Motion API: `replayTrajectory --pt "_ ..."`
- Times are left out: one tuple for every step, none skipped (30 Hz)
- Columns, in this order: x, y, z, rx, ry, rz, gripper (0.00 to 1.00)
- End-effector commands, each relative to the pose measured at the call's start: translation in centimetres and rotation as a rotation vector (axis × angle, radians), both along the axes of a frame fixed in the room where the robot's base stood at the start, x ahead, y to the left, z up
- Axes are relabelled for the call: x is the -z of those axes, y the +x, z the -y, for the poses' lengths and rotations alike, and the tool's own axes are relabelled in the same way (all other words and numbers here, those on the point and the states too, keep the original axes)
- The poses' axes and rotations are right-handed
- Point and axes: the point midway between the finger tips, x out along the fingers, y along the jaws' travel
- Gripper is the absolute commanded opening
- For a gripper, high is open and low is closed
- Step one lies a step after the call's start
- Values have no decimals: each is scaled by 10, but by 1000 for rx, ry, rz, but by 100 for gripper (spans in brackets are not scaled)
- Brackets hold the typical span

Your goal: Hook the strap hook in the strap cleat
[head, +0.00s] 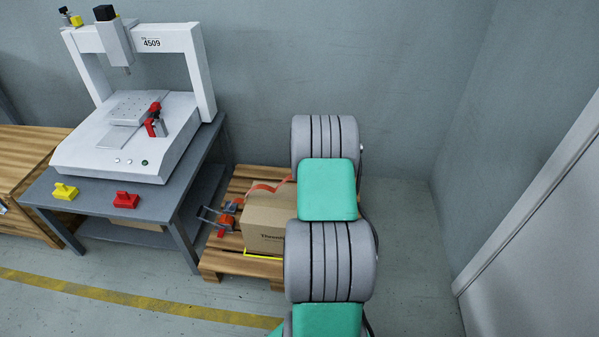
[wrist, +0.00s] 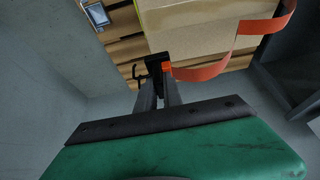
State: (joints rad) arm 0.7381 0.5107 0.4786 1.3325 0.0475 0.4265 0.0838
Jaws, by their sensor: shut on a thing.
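My gripper (wrist: 162,88) shows in the wrist view, shut on the strap hook (wrist: 166,67) at the end of the orange strap. A dark hooked piece (wrist: 139,74) shows just left of the fingers; I cannot tell whether it belongs to the hook or the strap cleat. The strap (wrist: 205,72) hangs in a slack loop to the right, beside the cardboard box (wrist: 205,28). In the head view the strap (head: 262,187) lies over the box (head: 262,222) on a wooden pallet (head: 215,262). My arm hides the gripper there. I cannot clearly make out the cleat.
An orange ratchet (head: 224,222) with a metal handle lies left of the box. A grey table (head: 165,207) with a white gantry screwdriver (head: 125,140) stands to the left. The wall (head: 400,90) is close behind the pallet. Open floor (head: 410,240) lies to the right.

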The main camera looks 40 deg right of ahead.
Motion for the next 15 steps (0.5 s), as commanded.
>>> replayTrajectory --pt "-1 -9 5 4 2 -1 0" --pt "-1 -14 8 4 2 -1 0" --pt "-1 -20 12 3 2 0 0" --pt "-1 -25 15 3 1 0 0" --pt "-1 -30 18 4 1 0 0" --pt "-1 -37 21 4 1 0 0" --pt "-1 -42 24 4 1 0 0" --pt "0 -46 27 4 2 -1 0" --pt "0 -53 31 4 2 -1 0" --pt "0 -57 33 3 2 -1 0" --pt "0 -62 36 4 2 -1 0" --pt "0 -69 40 5 2 -1 0" --pt "0 -73 43 3 2 -1 0" --pt "0 -78 46 4 2 -1 0" --pt "0 -84 49 4 1 0 0"
